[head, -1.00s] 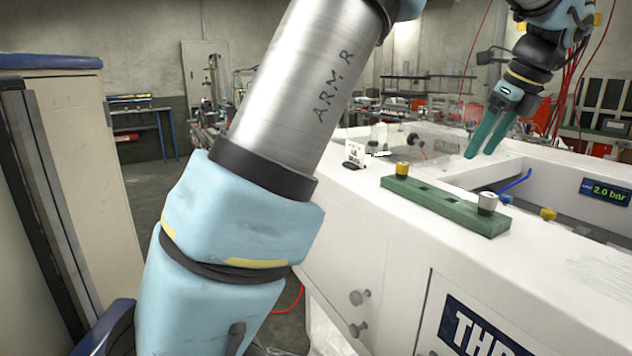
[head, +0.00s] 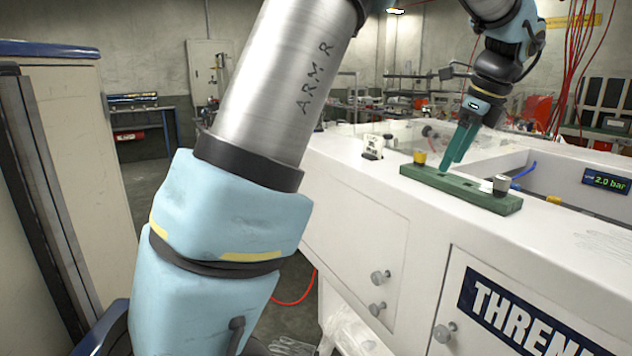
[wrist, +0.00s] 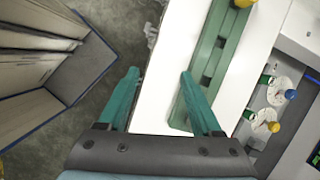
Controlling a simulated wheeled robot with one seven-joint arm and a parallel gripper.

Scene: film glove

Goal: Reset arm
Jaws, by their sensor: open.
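My gripper (head: 452,160) has teal fingers and is open and empty. In the head view it points down by the middle of a green slotted rack (head: 478,193), and its tips overlap the rack's far edge. In the wrist view my gripper (wrist: 160,74) shows its fingers spread, the right finger over the near side of the green rack (wrist: 209,62). I cannot tell whether it touches.
A small white card (head: 373,147) stands left of the rack. A beige cabinet (head: 85,180) is at far left.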

